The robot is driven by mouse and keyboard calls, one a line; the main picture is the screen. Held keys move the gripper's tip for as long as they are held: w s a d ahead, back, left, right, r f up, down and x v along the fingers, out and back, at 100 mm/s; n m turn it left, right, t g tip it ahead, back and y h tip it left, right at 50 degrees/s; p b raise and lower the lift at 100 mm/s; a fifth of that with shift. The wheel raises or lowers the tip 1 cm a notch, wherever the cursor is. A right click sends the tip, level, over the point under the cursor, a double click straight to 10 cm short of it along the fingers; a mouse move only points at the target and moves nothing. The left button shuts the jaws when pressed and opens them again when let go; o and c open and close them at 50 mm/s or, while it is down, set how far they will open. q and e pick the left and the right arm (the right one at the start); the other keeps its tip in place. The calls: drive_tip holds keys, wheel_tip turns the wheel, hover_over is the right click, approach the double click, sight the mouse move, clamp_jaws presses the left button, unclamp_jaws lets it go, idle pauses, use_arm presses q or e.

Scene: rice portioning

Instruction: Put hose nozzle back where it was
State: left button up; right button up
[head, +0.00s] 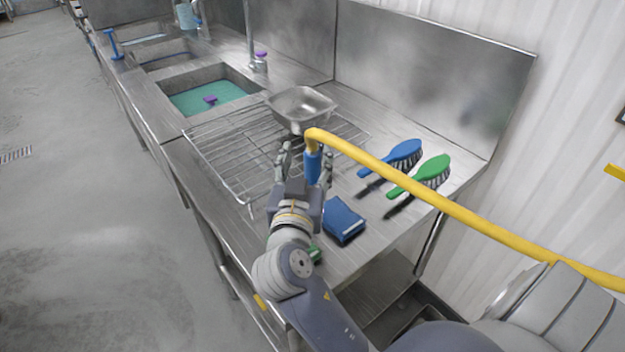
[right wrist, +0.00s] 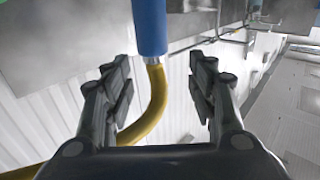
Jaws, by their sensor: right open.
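The hose nozzle is a blue cylinder (head: 312,167) on the end of a yellow hose (head: 430,196). In the head view it appears at my right gripper (head: 303,160), hanging below the bend of the hose. In the right wrist view the blue nozzle (right wrist: 149,27) and a metal collar show between the spread fingers of my right gripper (right wrist: 160,75), nearer the left finger. The fingers are open, with a visible gap on both sides of the hose. Contact with the nozzle cannot be told. My left gripper is not in view.
A steel counter holds a wire rack (head: 228,150), a metal pan (head: 301,104), a blue brush (head: 402,153), a green brush (head: 432,170) and a blue sponge-like block (head: 344,220). A sink with greenish water (head: 205,99) lies behind. The floor at left is clear.

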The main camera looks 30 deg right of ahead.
sight(312, 150)
drive_tip(key=shift+w+d+r, duration=0.15)
drive_tip(key=shift+w+d, duration=0.05)
drive_tip(key=shift+d, duration=0.1)
drive_tip(key=p+x, duration=0.2)
drive_tip(key=x, duration=0.1)
drive_tip(key=shift+d, duration=0.4)
drive_tip(key=shift+w+d+f, duration=0.3)
drive_tip(key=shift+w+d, duration=0.05)
drive_tip(key=shift+a, duration=0.1)
drive_tip(key=shift+r, duration=0.1)
clamp_jaws()
